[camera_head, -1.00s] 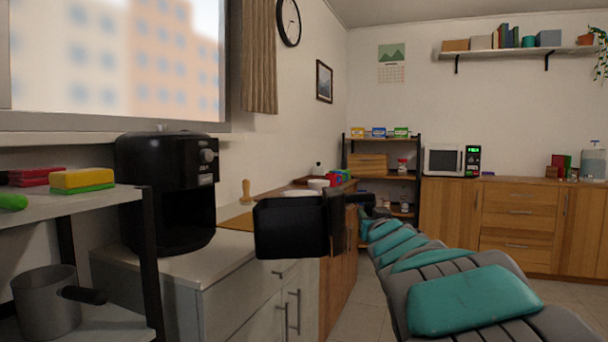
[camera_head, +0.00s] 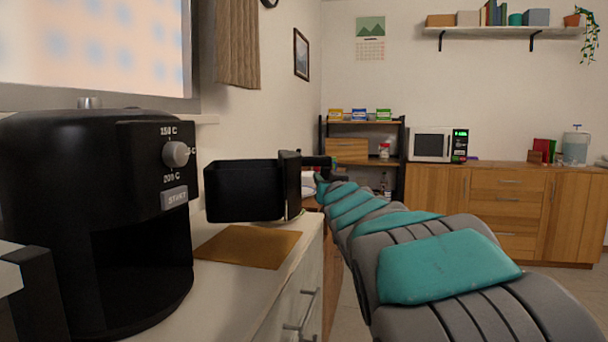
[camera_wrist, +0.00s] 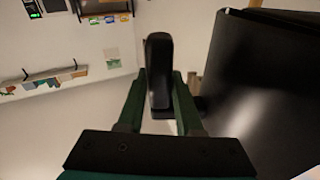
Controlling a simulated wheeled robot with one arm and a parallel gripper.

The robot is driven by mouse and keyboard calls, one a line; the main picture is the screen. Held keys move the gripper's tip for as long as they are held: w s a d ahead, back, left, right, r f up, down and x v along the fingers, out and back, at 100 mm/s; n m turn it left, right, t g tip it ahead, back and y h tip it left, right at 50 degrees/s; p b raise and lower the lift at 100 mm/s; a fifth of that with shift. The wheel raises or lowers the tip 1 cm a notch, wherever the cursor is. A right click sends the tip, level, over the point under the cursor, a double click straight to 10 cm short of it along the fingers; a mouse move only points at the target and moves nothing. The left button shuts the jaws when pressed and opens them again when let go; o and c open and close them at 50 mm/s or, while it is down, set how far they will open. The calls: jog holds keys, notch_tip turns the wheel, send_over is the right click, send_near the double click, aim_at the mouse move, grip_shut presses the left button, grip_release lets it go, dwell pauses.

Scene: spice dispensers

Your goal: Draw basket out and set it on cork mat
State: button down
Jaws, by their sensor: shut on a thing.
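The black basket (camera_head: 243,191) hangs in the air above the counter, a little beyond and above the cork mat (camera_head: 248,246). My gripper (camera_head: 318,162) is shut on the basket's handle at the basket's right side. In the wrist view the dark handle stands between the two fingers of my gripper (camera_wrist: 159,85), and the basket's wall (camera_wrist: 265,85) fills the right side. The cork mat lies flat and bare on the counter. The black air fryer (camera_head: 95,215) stands at the left with an empty dark opening at its front. The basket is apart from it.
The white counter (camera_head: 215,285) runs along the left, with drawers below its right edge. A grey shelf edge (camera_head: 15,268) shows at the lower left. A microwave (camera_head: 437,145) and a rack with boxes (camera_head: 362,138) stand far off.

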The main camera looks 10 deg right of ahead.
jog(key=shift+w+a, duration=0.25)
jog(key=shift+w, duration=0.3)
notch_tip(320, 180, down, 7)
jog(key=b, duration=0.3)
jog(key=shift+r+b, duration=0.15)
jog(key=shift+b, duration=0.25)
jog(key=shift+f+b, duration=0.4)
jog(key=shift+f, duration=0.1)
jog(key=c, duration=0.5)
grip_release()
jog(key=shift+s, duration=0.1)
